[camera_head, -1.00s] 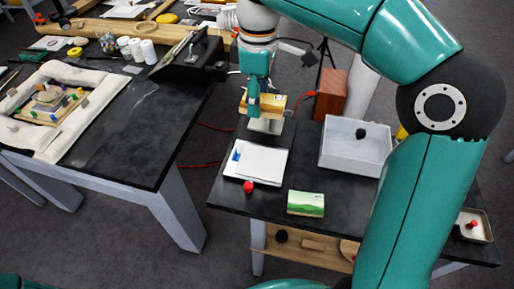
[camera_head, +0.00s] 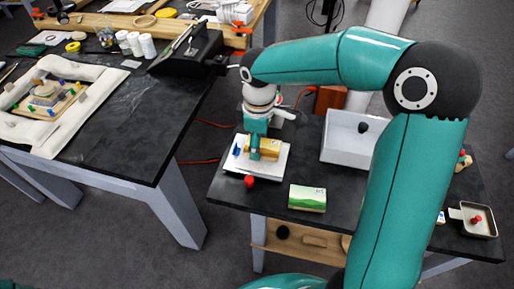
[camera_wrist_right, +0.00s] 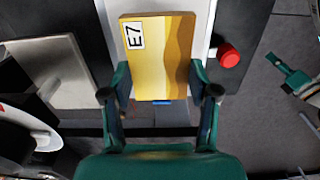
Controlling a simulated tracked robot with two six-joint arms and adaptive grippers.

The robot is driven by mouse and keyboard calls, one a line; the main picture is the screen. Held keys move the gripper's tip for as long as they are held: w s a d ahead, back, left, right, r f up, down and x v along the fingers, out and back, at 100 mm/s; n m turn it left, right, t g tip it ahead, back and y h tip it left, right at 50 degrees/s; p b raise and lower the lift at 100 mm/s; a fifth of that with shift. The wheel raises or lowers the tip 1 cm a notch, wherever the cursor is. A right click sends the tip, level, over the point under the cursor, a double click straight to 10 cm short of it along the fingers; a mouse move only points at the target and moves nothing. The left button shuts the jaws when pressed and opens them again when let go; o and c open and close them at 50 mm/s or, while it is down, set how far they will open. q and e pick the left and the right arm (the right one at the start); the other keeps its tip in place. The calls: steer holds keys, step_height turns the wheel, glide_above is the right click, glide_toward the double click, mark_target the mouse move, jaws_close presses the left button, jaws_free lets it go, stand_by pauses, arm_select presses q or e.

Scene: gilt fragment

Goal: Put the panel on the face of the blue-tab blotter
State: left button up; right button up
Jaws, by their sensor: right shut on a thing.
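The panel (camera_head: 268,146) is a small yellow and gold block. In the right wrist view the panel (camera_wrist_right: 165,58) shows wavy gold bands and a white label marked E7. My right gripper (camera_head: 255,152) is shut on it, a finger on each side. The panel is over the white blotter (camera_head: 272,169), which lies on the dark right-hand table. I cannot tell whether it touches the blotter. The blotter's blue tab (camera_head: 237,151) shows at its left edge; much of the blotter's face is hidden by the gripper and panel. My left gripper is not in view.
A red knob (camera_head: 250,182) stands by the blotter's front edge. A green and white block (camera_head: 307,198) lies to its right. A white open box (camera_head: 341,155) with a dark lump inside stands farther right. A small tray (camera_head: 488,230) sits at the table's right end.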

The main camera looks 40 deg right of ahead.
steer(key=shift+f, duration=1.15)
steer(key=shift+f, duration=0.1)
steer(key=o, duration=1.2)
steer(key=shift+c, duration=0.2)
step_height(320, 180, up, 12)
steer(key=shift+p, duration=0.3)
